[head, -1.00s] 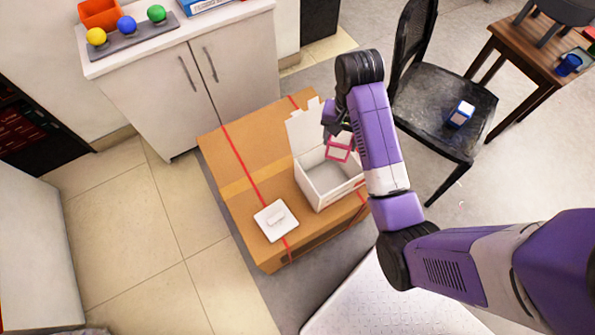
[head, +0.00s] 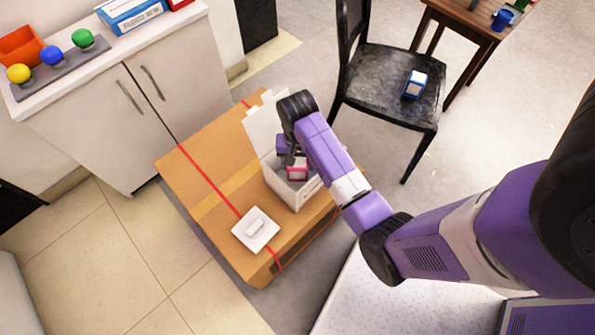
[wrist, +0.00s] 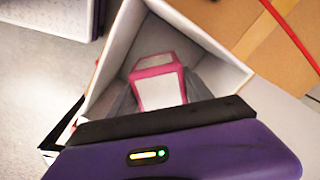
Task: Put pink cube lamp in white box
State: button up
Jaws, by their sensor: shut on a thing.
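The pink cube lamp (wrist: 160,82), with pink edges and pale faces, is held between the fingers of my gripper (wrist: 162,98). In the head view the lamp (head: 297,168) shows just below my gripper (head: 293,157), at the opening of the white box. The white box (head: 298,199) is open with its lid flap raised at the back, and stands on a brown carton. In the wrist view the box walls (wrist: 215,45) surround the lamp on the visible sides. I cannot tell whether the lamp touches the box floor.
The brown carton (head: 205,165) with red straps also bears a white square object (head: 255,230). A black chair (head: 385,85) with a small blue-and-white box (head: 415,84) stands to the right. A white cabinet (head: 120,90) stands to the left.

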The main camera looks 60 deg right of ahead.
jog(key=shift+f+b, duration=0.55)
jog(key=shift+f, duration=1.75)
jog(key=o, duration=1.6)
jog(key=shift+f, duration=0.15)
notch_tip(320, 180, up, 12)
jog(key=p, duration=0.3)
jog(key=shift+r, duration=0.2)
